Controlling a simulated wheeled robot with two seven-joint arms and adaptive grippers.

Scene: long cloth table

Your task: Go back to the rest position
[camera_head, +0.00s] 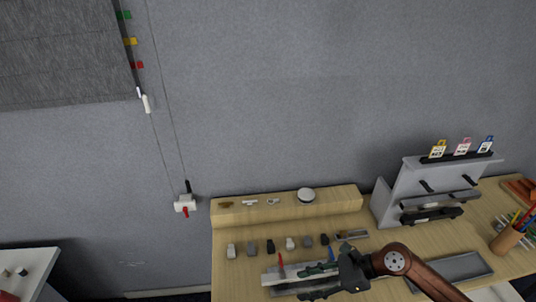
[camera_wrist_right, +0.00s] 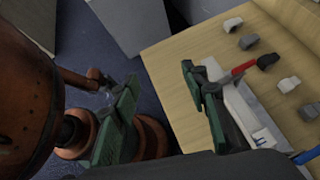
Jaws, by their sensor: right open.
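My right gripper (camera_head: 312,279) is over the front part of the wooden table (camera_head: 228,278), its arm coming in from the lower right. In the right wrist view my right gripper (camera_wrist_right: 160,110) has its two green-padded fingers wide apart, with nothing between them. The table edge and the blue floor show beyond the fingers. A pale tray (camera_wrist_right: 243,108) lies below one finger, with a red-handled tool (camera_wrist_right: 242,68) on it. My left gripper is not in the head view.
Several small grey and dark blocks (camera_head: 251,249) stand in a row behind the tray. A raised wooden shelf (camera_head: 330,201) runs along the back. A grey rack (camera_head: 410,185) and a pencil cup (camera_head: 506,239) stand at the right. A white table (camera_head: 38,268) is at the left.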

